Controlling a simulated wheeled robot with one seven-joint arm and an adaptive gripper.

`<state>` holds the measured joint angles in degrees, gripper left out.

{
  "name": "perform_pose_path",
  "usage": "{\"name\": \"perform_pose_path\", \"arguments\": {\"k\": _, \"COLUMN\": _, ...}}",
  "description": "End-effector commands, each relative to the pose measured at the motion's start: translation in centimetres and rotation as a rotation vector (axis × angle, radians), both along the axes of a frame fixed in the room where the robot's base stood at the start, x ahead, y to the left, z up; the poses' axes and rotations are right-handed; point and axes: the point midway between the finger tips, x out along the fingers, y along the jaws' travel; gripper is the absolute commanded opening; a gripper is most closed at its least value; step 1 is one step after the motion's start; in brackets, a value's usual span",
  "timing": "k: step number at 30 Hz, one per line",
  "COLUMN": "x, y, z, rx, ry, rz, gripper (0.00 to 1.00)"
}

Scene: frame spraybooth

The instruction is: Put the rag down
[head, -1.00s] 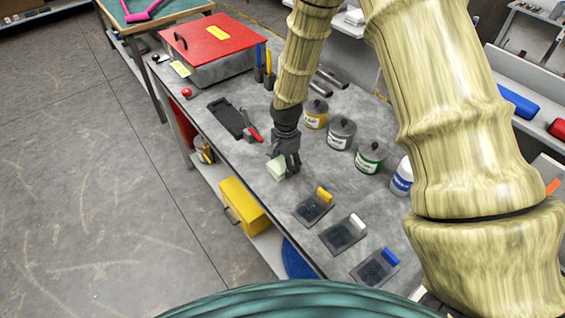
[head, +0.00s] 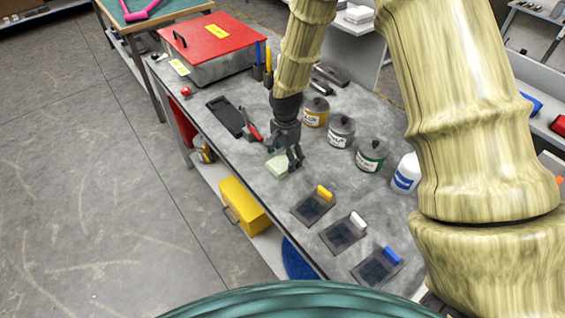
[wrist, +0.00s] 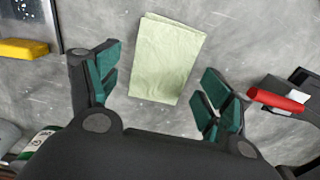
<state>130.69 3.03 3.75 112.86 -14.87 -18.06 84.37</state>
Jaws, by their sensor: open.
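The rag is a pale green folded cloth (wrist: 166,58) lying flat on the grey bench top. It also shows in the head view (head: 277,167), beside my gripper, partly hidden by it. My gripper (wrist: 155,92) is open, its dark fingers with green pads spread wide to either side of the rag's near end. The rag appears free of both pads. In the head view my gripper (head: 285,160) hangs just over the bench, next to the rag.
Several tins stand right of my gripper, among them a grey one (head: 341,132), with a white bottle (head: 406,173). Scrapers with yellow (head: 313,207), white and blue handles lie in front. A black tray (head: 226,117) and red-handled tool (head: 254,132) lie behind left. The bench's left edge is close.

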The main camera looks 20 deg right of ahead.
Motion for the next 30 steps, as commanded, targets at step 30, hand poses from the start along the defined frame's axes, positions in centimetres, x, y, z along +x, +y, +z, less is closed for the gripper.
{"name": "perform_pose_path", "arguments": {"k": 30, "x": 0.0, "y": 0.0, "z": 9.3, "rx": 0.000, "ry": 0.000, "rz": 0.000, "gripper": 0.80}}
